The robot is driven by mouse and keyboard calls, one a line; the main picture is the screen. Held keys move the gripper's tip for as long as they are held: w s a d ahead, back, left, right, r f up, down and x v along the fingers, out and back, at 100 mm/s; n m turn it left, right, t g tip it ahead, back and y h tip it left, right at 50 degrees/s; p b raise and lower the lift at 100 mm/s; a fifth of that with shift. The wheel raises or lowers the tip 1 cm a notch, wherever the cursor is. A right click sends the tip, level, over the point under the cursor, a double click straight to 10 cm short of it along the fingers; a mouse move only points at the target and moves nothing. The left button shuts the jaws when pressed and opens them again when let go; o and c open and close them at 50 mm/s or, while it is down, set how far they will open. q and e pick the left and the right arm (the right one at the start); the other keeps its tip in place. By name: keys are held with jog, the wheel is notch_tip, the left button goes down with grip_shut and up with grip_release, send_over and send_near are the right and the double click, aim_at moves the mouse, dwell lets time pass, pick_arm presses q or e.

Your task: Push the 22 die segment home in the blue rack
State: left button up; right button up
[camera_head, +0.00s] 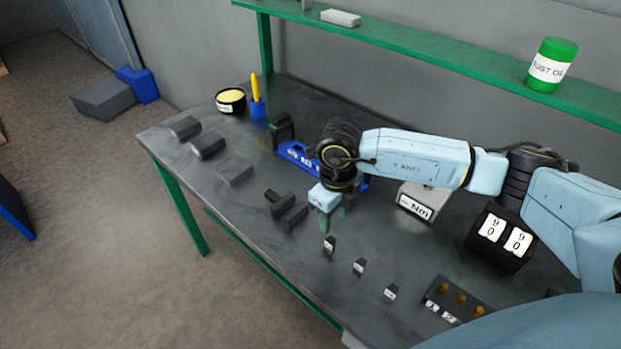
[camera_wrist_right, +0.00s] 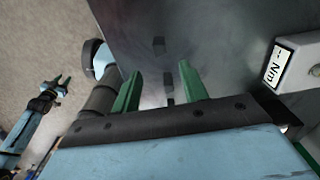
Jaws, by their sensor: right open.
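The blue rack (camera_head: 293,150) stands toward the back of the table, with small white labels along its front. My right wrist hides its middle, and a bit of blue shows right of the wrist. I cannot read which segment is 22. My right gripper (camera_head: 336,217) is in front of the rack, pointing down above the table, its green fingers apart and empty.
Three small labelled blocks (camera_head: 359,267) stand near the front edge. Dark blocks (camera_head: 208,146) lie at left. A grey Nm box (camera_head: 417,203), a black number display (camera_head: 499,240) and a pegged holder (camera_head: 457,300) are at right. A yellow-topped tub (camera_head: 231,101) stands at the back.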

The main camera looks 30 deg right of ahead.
aim_at(331, 239)
jog(key=shift+w, duration=0.3)
jog(key=shift+s+f+b, duration=0.4)
jog(key=shift+f+b, duration=0.05)
jog(key=shift+f, duration=0.4)
notch_tip(331, 239, down, 8)
jog(key=b, duration=0.6)
jog(key=shift+w, duration=0.15)
jog(key=shift+f+b, duration=0.55)
jog(key=shift+b, duration=0.1)
pick_arm(q)
notch_tip(331, 239, down, 8)
jog(key=s, duration=0.1)
jog(key=shift+s, duration=0.35)
pick_arm(e)
jog(key=shift+c, duration=0.3)
grip_shut()
jog(key=shift+r, duration=0.1)
